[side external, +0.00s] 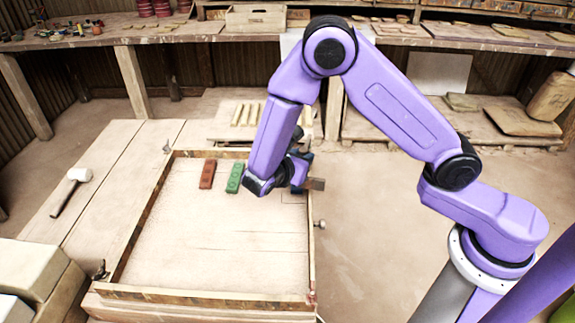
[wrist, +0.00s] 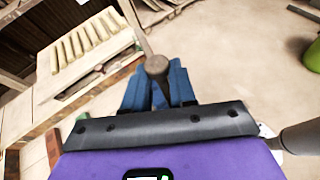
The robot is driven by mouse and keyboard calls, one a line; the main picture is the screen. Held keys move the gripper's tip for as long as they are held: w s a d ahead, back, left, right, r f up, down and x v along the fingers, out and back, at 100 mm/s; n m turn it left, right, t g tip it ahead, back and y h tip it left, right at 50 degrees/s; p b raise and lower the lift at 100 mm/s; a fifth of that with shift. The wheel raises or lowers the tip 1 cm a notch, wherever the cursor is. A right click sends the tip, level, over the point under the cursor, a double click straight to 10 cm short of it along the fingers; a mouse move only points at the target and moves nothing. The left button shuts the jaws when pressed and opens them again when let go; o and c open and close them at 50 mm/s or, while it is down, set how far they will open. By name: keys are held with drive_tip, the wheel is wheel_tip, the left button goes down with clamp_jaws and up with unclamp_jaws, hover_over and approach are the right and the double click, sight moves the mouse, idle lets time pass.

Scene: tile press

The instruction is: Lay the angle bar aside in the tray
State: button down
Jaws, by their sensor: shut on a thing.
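My gripper (side external: 303,178) is over the right edge of the wooden frame, near its far corner. In the wrist view its blue fingers (wrist: 159,92) are shut on a brownish piece with a rounded near end, which I take for the angle bar (wrist: 157,66). In the side view a short grey-brown part of the angle bar (side external: 317,184) sticks out to the right of the fingers; the rest is hidden. A shallow pale tray (side external: 222,131) with several cream strips lies beyond the frame. It also shows at upper left in the wrist view (wrist: 60,82).
The sandy bed (side external: 215,240) inside the frame holds a red tile (side external: 207,174) and a green tile (side external: 235,177) near its far edge. A mallet (side external: 70,190) lies on the table at left. A clamp knob (side external: 319,224) sticks out at the frame's right side.

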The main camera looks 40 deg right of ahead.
drive_tip(key=s+d+r, duration=0.1)
drive_tip(key=s+r, duration=0.2)
drive_tip(key=s, duration=0.4)
drive_tip(key=shift+w+d+f+n+t+y, duration=0.5)
drive_tip(key=shift+w+d+n+t+y, duration=2.45)
drive_tip(key=shift+n+t, duration=1)
wheel_tip(320, 180, up, 10)
drive_tip(key=w+n+y, duration=0.1)
drive_tip(key=n+y, duration=0.2)
drive_tip(key=shift+w+t, duration=0.35)
drive_tip(key=shift+a, duration=0.1)
